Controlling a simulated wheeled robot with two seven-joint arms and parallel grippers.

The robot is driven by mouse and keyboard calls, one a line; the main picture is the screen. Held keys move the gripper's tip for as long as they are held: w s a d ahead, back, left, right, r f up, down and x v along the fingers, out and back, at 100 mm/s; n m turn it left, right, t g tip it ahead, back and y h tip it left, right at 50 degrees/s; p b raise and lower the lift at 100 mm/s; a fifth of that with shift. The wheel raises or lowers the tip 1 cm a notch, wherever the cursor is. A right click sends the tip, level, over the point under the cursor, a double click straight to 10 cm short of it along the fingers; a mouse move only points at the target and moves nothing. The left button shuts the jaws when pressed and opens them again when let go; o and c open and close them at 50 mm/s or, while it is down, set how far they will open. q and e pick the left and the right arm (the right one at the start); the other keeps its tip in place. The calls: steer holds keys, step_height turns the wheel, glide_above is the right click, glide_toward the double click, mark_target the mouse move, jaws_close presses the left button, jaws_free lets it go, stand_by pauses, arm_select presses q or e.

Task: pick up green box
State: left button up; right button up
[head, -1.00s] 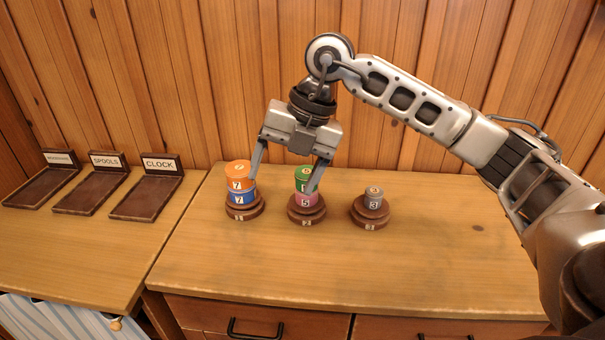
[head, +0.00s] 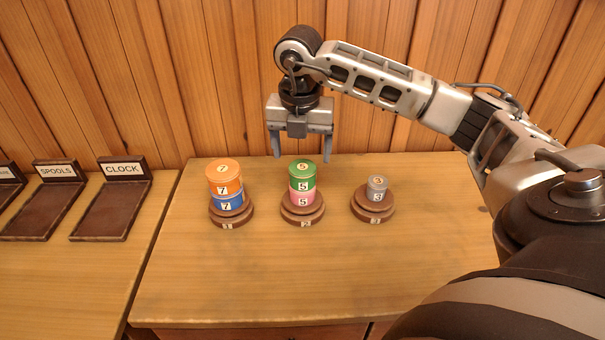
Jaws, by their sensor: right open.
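The green box (head: 302,175) is a round green piece marked 5. It sits on a pink piece (head: 302,197) marked 5, on the round brown stand (head: 303,213) labelled 2. My right gripper (head: 302,158) is open and empty. Its two fingers point down, above and apparently behind the green box, apart from it; the exact depth is hard to tell. My left gripper is not in view.
An orange piece (head: 223,179) on a blue piece (head: 228,202) stands on the left stand. A small grey piece (head: 377,189) stands on the right one. Labelled trays (head: 104,210) lie on the left counter. The front of the table is clear.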

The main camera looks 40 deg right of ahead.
mark_target(302, 167)
steer(key=shift+d+f+p, duration=0.15)
steer(key=shift+f+p, duration=0.4)
steer(key=shift+f, duration=2.15)
steer(key=c, duration=1.1)
